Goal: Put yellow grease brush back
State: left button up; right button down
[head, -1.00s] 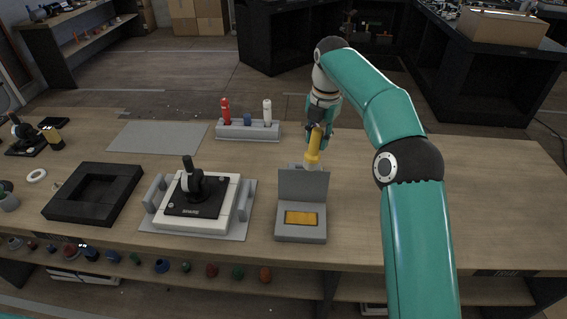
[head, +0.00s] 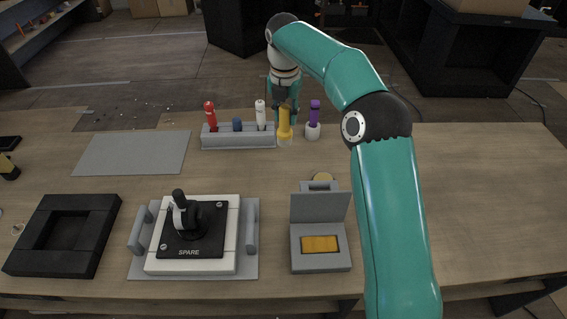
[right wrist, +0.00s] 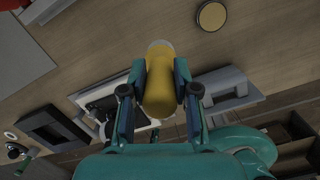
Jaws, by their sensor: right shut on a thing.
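The yellow grease brush (head: 285,123) is upright, with its pale end down, just past the right end of the grey rack (head: 238,142). My right gripper (head: 285,106) is shut on its yellow handle. In the right wrist view the brush (right wrist: 160,88) sits between both fingers of the gripper (right wrist: 159,82). The rack holds a red brush (head: 210,115), a low blue piece (head: 238,125) and a white brush (head: 261,114). Whether the yellow brush touches the table or rack I cannot tell. My left gripper is out of view.

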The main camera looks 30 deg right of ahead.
aim_at(286, 131)
jog(key=shift+f+p, duration=0.7)
jog(key=shift+f, duration=7.8)
jog(key=shift+s, duration=0.1)
jog(key=c, duration=0.9)
grip_release()
jog(key=shift+o, duration=0.2)
jog(key=shift+r, duration=0.1)
jog(key=r, duration=0.4)
jog(key=r+b, duration=0.1)
jog(key=r, duration=0.3)
jog(key=s+a+r, duration=0.1)
jog(key=r, duration=0.2)
jog(key=shift+r+b, duration=0.3)
jog(key=shift+r, duration=0.1)
